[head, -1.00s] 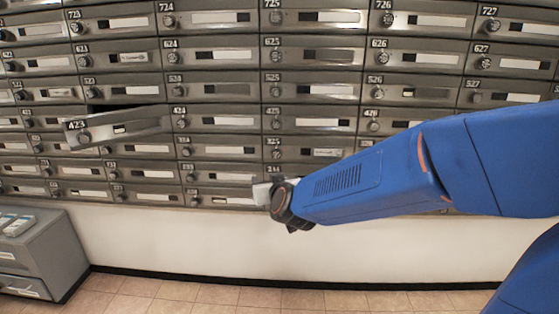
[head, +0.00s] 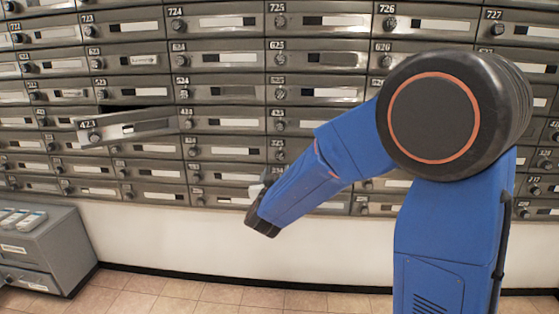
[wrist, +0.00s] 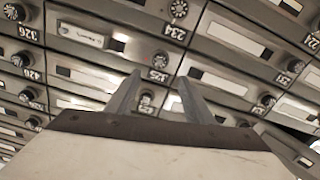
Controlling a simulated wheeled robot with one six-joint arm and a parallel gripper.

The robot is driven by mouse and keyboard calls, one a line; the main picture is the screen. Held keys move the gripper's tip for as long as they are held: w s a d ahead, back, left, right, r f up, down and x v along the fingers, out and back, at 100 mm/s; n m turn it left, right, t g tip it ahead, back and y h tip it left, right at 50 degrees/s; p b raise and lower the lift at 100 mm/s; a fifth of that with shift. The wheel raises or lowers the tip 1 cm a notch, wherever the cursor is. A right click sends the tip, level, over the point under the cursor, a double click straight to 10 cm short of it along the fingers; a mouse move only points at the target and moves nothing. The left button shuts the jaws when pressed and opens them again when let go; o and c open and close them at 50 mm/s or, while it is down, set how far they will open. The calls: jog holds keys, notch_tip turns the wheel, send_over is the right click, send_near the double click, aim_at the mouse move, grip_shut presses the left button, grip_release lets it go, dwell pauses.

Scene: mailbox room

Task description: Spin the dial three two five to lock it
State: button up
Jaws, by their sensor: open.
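The dial of box 325 is a small dark round knob (wrist: 160,60) in the wrist view, above its number plate. It also shows in the head view (head: 279,156), in the column under 725. My gripper (wrist: 159,78) is open and empty. Its two grey fingers point at the box fronts, their tips spread to either side just below the 325 plate in the wrist view. Another dial (wrist: 147,98) shows between the fingers. I cannot tell the gap to the doors. In the head view the pale gripper end (head: 258,188) is low in front of the boxes, partly hidden by my wrist.
The door of box 423 (head: 135,129) stands open and juts out at the left. A grey cabinet (head: 42,250) with small items on top stands on the floor at lower left. My arm hides boxes at the right. The tiled floor (head: 200,294) in front is clear.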

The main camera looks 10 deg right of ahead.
aim_at(280, 157)
jog(key=x, duration=1.2)
jog(key=c, duration=1)
